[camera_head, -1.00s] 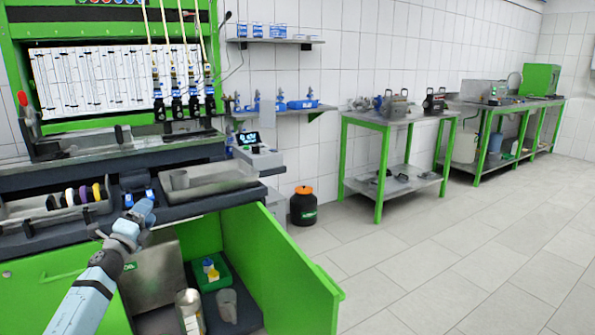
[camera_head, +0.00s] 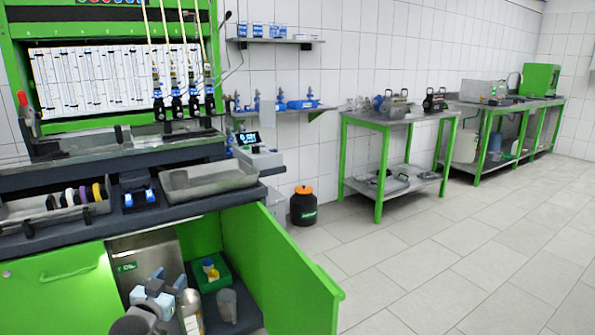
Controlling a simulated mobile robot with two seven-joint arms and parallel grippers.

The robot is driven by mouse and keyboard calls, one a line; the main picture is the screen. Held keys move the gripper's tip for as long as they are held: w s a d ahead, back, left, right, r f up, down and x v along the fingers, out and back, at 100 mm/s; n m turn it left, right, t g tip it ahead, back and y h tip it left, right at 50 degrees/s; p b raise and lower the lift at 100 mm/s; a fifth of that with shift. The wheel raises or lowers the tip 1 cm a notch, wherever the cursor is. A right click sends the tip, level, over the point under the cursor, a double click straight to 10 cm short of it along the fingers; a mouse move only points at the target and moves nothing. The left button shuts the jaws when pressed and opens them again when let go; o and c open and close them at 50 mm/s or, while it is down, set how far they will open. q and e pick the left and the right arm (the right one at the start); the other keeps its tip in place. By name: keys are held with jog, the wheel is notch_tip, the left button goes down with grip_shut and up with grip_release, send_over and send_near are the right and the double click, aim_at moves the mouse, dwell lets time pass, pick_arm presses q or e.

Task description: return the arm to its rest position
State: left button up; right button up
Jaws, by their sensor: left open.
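My left gripper (camera_head: 168,280) is in the lower left of the head view, with its two fingertips apart and pointing up in the picture. Nothing shows between them. It is in front of the open cabinet under the bench and overlaps the metal canister (camera_head: 190,308) in the picture. It is clear of the worktop. Part of my left arm shows at the bottom edge; the rest is out of frame. My right gripper is not in view.
The green cabinet door (camera_head: 275,265) stands open to the right of my gripper. A green bin (camera_head: 222,283) and a grey cup (camera_head: 227,305) are inside. A dark holder with blue parts (camera_head: 138,195) and a metal tray (camera_head: 208,178) are on the worktop. The floor at right is free.

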pick_arm(q)
jog(key=s+d+f+g+h, duration=0.1)
jog(key=s+d+f+h, duration=0.1)
jog(key=s+d, duration=0.65)
jog(key=s+d+f+h, duration=0.1)
jog(key=s+d, duration=0.4)
jog(key=s, duration=0.7)
jog(key=s+d+r+h, duration=0.1)
jog(key=s+d+r, duration=0.15)
jog(key=s, duration=0.45)
jog(key=s+d+r+h, duration=0.1)
jog(key=s+d+r, duration=0.15)
jog(key=s, duration=0.45)
jog(key=s+a+r+g+y+p, duration=0.4)
jog(key=a+r+g+p, duration=0.2)
jog(key=p, duration=2.9)
notch_tip(320, 180, up, 2)
jog(key=shift+a+r+n, duration=0.25)
jog(key=shift+a+n, duration=0.15)
jog(key=shift+a, duration=0.1)
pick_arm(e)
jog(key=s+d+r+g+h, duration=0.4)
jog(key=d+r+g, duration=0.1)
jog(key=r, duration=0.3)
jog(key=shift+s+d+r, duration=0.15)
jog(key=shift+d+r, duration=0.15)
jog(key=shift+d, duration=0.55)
